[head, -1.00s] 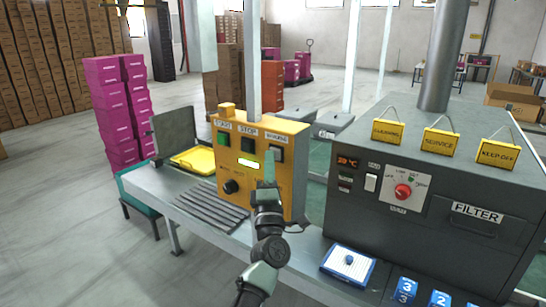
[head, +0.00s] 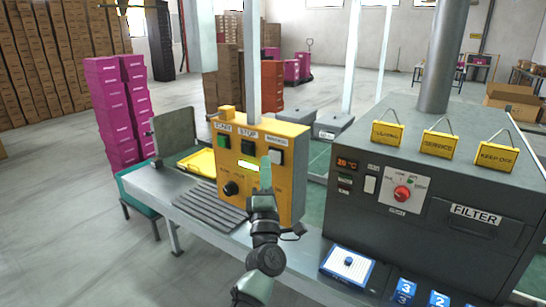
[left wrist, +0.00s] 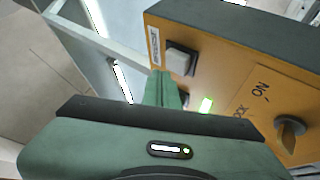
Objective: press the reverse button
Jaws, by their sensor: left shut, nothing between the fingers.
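The yellow control box (head: 290,190) stands on the conveyor bench, with START, STOP and REVERSE labels along its top. The reverse button (head: 276,157) is a pale square in a dark surround at the box's right side. It also shows in the left wrist view (left wrist: 181,60), beside its white label. My left gripper (head: 265,165) is shut and empty, pointing up in front of the box, just left of and below the button in the head view. In the left wrist view, its green fingers (left wrist: 163,90) are beside the button without covering it; contact cannot be told. My right gripper is not in view.
The stop button (head: 247,148) and start button (head: 223,141) are left of it. A black knob (head: 231,188) and lit green display sit lower. The grey filter machine (head: 450,205) stands right. A yellow tray (head: 200,161) lies left on the bench.

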